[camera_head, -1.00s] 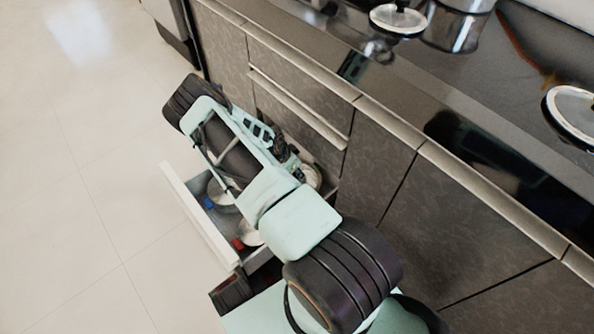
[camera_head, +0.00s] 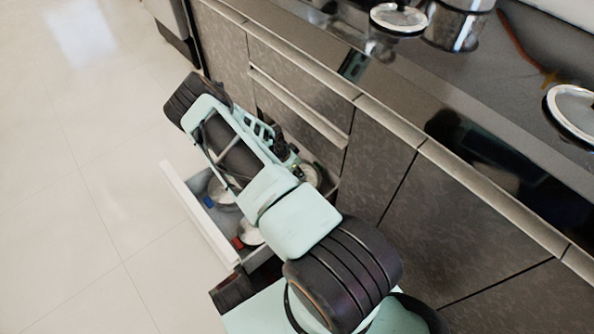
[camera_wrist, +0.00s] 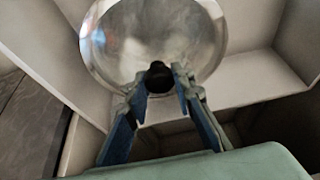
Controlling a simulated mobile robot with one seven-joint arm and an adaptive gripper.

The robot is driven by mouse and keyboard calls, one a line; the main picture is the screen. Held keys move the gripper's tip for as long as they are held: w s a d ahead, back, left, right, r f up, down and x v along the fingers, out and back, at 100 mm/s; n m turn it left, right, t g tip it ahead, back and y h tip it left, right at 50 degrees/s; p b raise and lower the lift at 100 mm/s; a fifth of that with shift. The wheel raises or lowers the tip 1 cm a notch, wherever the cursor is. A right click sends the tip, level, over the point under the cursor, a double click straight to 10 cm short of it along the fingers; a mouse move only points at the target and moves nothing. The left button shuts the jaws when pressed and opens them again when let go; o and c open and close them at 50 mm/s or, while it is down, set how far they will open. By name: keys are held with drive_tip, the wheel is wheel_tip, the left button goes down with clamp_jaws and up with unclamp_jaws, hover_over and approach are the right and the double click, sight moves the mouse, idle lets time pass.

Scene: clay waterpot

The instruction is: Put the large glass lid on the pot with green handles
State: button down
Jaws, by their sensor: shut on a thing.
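A large round glass lid (camera_wrist: 130,50) with a metal rim and a black knob (camera_wrist: 158,77) fills the top middle of the wrist view. My gripper (camera_wrist: 161,82) is shut on the knob, one finger on each side. The lid is inside or just above the open drawer; I cannot tell whether it touches the drawer floor. In the head view my gripper (camera_head: 286,158) is down at the drawer, partly hidden by my arm, and a small part of a round lid (camera_head: 311,176) shows beside it. I cannot make out a pot with green handles.
The open drawer (camera_head: 196,215) holds other round lids, with a blue knob (camera_head: 209,202) and a red knob (camera_head: 237,243). On the counter stand a shiny metal pot (camera_head: 460,22), a lidded item (camera_head: 398,19) and a round lid (camera_head: 573,116) at the right edge.

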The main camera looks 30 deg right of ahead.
idle(0.3)
drive_tip(key=c, duration=1.6)
unclamp_jaws()
drive_tip(key=v, duration=1.2)
